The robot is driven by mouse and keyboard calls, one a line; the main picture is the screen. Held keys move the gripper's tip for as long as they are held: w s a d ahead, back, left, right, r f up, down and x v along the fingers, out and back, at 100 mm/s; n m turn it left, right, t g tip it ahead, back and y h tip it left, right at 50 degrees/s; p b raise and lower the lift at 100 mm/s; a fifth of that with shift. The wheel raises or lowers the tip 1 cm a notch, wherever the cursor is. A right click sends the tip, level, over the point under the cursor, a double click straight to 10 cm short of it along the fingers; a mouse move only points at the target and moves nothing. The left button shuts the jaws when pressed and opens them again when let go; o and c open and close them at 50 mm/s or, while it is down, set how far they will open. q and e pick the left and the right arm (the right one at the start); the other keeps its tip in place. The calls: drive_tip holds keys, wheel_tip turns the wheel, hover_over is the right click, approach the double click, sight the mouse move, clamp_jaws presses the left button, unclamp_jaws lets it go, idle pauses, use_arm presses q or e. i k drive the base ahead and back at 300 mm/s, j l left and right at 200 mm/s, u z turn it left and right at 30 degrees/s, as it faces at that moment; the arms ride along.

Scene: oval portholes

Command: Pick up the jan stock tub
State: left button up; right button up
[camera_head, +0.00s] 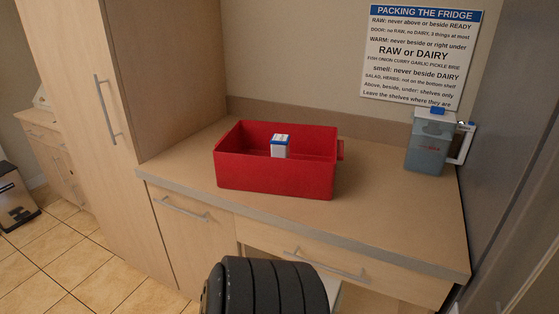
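A small white tub with a blue top (280,146) stands in the red crate (275,178) on the counter, near the middle of the view. The front wall of the crate hides its lower part. Its label is too small to read, so I cannot tell if it is the jan stock tub. Neither of my grippers is in view.
A clear jug with a blue lid (428,145) stands at the counter's right end. The wooden counter (390,215) is bare between crate and jug. A tall cupboard (85,110) borders the left, a grey panel (515,110) the right. A rules sign (422,55) hangs behind.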

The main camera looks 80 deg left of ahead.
sight(281, 143)
drive_tip(key=u, duration=2.6)
